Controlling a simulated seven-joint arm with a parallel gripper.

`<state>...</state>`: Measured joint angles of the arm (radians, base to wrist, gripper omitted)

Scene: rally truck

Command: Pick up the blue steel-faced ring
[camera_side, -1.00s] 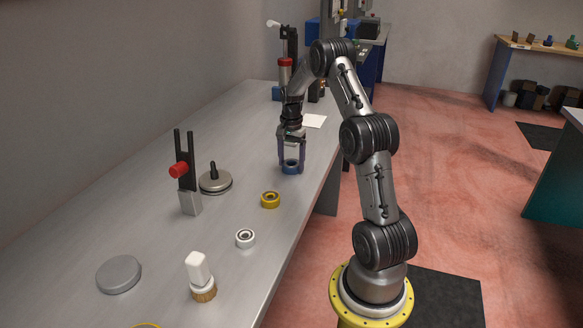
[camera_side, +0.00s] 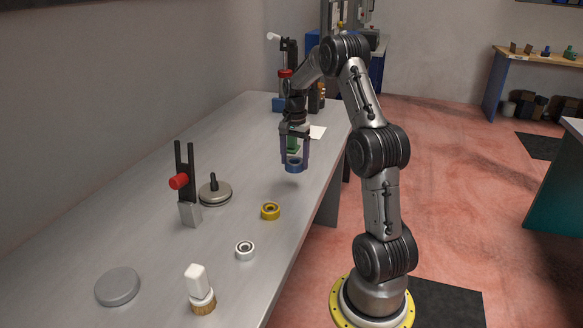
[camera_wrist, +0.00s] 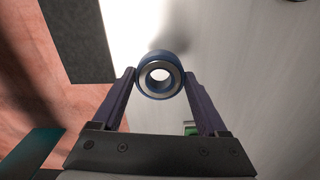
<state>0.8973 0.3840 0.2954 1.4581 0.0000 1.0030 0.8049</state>
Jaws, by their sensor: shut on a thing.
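The blue steel-faced ring (camera_side: 294,166) is held between the two fingers of my gripper (camera_side: 294,162), a little above the bench. In the wrist view the ring (camera_wrist: 147,84) shows its silver steel face and open centre. A fingertip of my gripper (camera_wrist: 160,82) presses on each side of it. A yellow ring (camera_side: 270,211) and a white ring (camera_side: 245,250) lie on the bench nearer the camera.

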